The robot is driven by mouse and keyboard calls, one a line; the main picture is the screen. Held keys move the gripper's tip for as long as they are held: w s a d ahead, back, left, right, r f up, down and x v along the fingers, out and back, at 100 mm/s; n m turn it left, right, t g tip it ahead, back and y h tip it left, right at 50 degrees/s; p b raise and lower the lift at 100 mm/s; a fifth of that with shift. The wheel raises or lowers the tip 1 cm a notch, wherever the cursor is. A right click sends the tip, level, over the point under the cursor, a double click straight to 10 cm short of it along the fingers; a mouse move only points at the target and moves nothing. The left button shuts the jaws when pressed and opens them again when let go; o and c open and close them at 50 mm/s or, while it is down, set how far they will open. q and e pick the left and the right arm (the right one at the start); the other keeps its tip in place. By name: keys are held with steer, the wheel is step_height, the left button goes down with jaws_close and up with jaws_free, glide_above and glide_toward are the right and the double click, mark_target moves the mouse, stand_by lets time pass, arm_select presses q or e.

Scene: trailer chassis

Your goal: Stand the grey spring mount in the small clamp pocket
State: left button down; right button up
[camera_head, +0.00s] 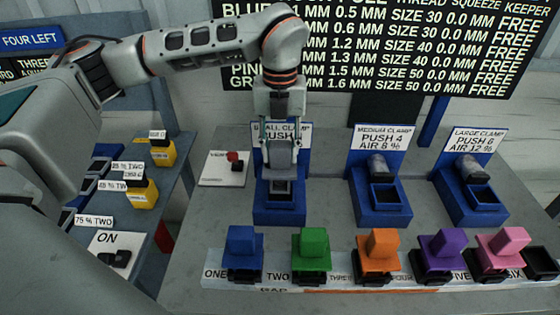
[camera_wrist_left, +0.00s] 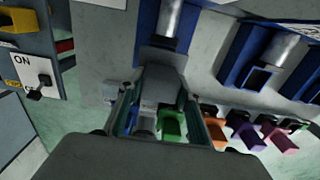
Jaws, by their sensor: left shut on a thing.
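My left gripper (camera_head: 281,150) hangs down in front of the small clamp's sign and is shut on the grey spring mount (camera_head: 281,158). In the left wrist view the mount shows as a grey block (camera_wrist_left: 162,88) between the two fingers. The blue small clamp (camera_head: 281,214) stands directly below, with its dark pocket (camera_head: 281,187) facing up. The mount looks upright above the pocket or at its mouth; I cannot tell whether it touches. The gripper and mount hide the clamp's back part. My right gripper is not in view.
The medium clamp (camera_head: 383,208) and large clamp (camera_head: 476,206) stand to the right. A row of coloured blocks, from blue (camera_head: 242,248) to pink (camera_head: 502,247), lines the front. A white switch plate (camera_head: 223,170) lies left of the small clamp. Yellow containers (camera_head: 142,193) stand on the left shelf.

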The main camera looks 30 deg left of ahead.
mark_target(280, 163)
arm_select(q)
step_height(280, 163, down, 3)
steer(key=shift+f, duration=0.4)
steer(key=shift+f, duration=0.15)
steer(key=c, duration=1.5)
jaws_free()
steer(key=shift+o, duration=0.4)
